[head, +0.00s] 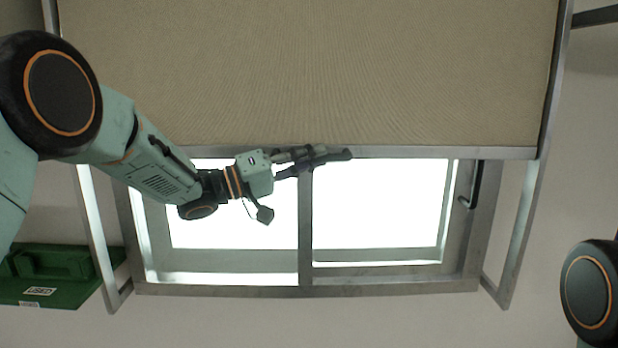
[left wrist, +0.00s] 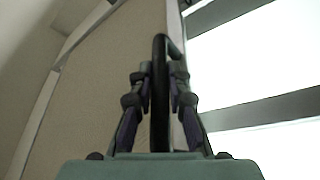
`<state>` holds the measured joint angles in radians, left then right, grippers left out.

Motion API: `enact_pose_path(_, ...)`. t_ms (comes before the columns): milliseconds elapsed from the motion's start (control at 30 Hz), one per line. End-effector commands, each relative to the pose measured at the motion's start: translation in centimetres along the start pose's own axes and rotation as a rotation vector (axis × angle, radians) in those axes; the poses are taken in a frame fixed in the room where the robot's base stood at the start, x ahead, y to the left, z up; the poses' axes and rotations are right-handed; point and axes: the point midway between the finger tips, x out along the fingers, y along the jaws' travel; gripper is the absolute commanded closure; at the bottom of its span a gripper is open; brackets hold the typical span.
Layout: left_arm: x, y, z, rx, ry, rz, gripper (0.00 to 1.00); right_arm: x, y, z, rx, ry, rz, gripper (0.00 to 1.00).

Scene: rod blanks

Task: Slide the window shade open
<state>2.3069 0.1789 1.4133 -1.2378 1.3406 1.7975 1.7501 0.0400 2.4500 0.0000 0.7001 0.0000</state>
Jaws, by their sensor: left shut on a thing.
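The beige window shade (head: 310,75) covers the upper part of the window, with its grey bottom rail (head: 430,153) across the upper part of the panes. Below it, the bright window panes (head: 380,210) show. My left gripper (head: 318,153) is at the rail, near the middle of the window. In the left wrist view, its two fingers (left wrist: 160,78) are shut on a black bar handle (left wrist: 160,120) at the shade's edge. The shade fabric (left wrist: 105,90) fills the left of that view. My right gripper is not in view.
Grey metal side rails (head: 525,225) frame the shade. A dark window latch (head: 472,190) is on the right of the window frame. The wall below the window is clear.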

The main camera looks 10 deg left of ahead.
Motion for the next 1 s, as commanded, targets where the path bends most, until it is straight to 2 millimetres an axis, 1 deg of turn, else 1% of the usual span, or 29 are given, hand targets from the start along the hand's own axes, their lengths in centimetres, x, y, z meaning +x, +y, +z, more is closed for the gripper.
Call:
enact_pose_path(33,0.5,2.1,-1.2,0.008,0.001,0.006,1.00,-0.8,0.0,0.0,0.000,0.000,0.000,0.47)
enact_pose_path(100,1.1,4.2,-2.4,0.011,0.001,0.006,1.00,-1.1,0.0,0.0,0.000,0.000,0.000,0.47)
enact_pose_path(300,2.5,9.9,-5.9,0.011,0.001,0.006,1.00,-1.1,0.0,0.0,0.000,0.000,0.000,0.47)
enact_pose_path(500,3.7,14.8,-9.0,0.009,0.002,0.005,1.00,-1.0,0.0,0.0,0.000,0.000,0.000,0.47)
enact_pose_path(600,4.2,16.8,-10.2,0.009,0.001,0.005,1.00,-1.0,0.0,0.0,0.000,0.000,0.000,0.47)
enact_pose_path(733,4.8,18.7,-11.4,0.006,0.001,0.003,1.00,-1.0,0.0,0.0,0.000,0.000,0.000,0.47)
enact_pose_path(900,5.2,20.2,-12.3,0.004,0.000,0.003,1.00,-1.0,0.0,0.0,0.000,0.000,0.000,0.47)
enact_pose_path(1000,5.3,20.6,-12.6,0.003,0.000,0.002,1.00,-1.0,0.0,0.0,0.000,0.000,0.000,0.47)
